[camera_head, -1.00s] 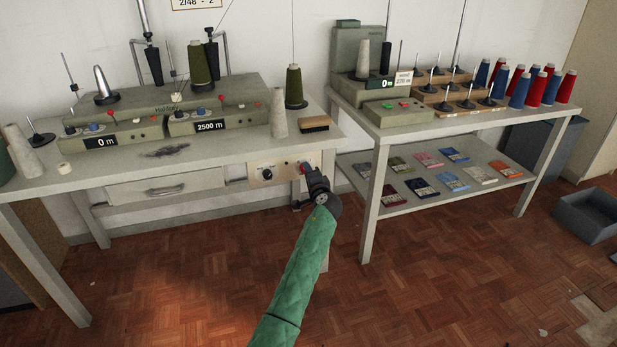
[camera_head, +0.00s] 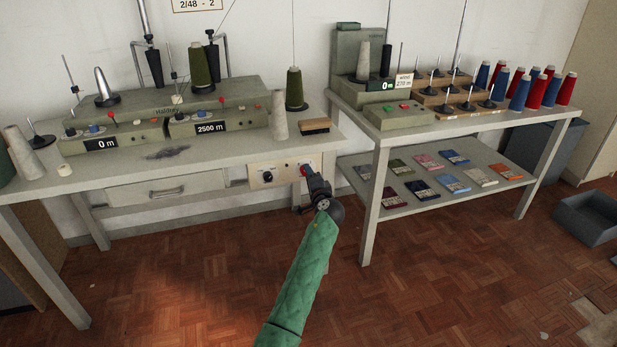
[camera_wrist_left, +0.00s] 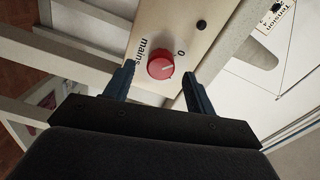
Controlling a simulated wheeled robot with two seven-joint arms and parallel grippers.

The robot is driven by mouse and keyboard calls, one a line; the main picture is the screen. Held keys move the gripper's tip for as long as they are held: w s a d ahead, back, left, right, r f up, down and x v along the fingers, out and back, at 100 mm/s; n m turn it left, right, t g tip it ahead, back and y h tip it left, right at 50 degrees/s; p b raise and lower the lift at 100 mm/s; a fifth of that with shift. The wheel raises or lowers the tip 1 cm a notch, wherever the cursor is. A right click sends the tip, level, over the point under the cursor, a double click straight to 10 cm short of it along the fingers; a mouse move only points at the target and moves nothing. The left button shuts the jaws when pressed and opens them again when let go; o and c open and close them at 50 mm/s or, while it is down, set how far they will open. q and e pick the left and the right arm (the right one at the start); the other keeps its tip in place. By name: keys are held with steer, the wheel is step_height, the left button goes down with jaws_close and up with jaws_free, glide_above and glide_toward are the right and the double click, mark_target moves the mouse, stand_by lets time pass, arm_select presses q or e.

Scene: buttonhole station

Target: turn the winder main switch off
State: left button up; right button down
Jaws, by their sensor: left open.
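The winder main switch is a round red knob (camera_wrist_left: 160,66) on a cream panel (camera_wrist_left: 150,25) marked "mains", with a "0" beside the knob. A small pale mark shows on the knob's face. The panel hangs under the front edge of the left table, and the red knob (camera_head: 303,171) shows partly behind my gripper in the head view. My left gripper (camera_wrist_left: 158,74) is open, with one finger on each side of the knob. I cannot tell whether the fingers touch it. In the head view the left gripper (camera_head: 311,176) is at the panel. My right gripper is not in view.
A black knob (camera_head: 267,177) sits left on the same panel. The table (camera_head: 200,150) above carries the winder (camera_head: 160,110), cones and a brush (camera_head: 314,126). A second table's leg (camera_head: 371,215) stands close right of my arm. The floor in front is clear.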

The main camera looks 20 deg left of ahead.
arm_select(q)
steer(key=v, duration=0.6)
steer(key=shift+s, duration=0.1)
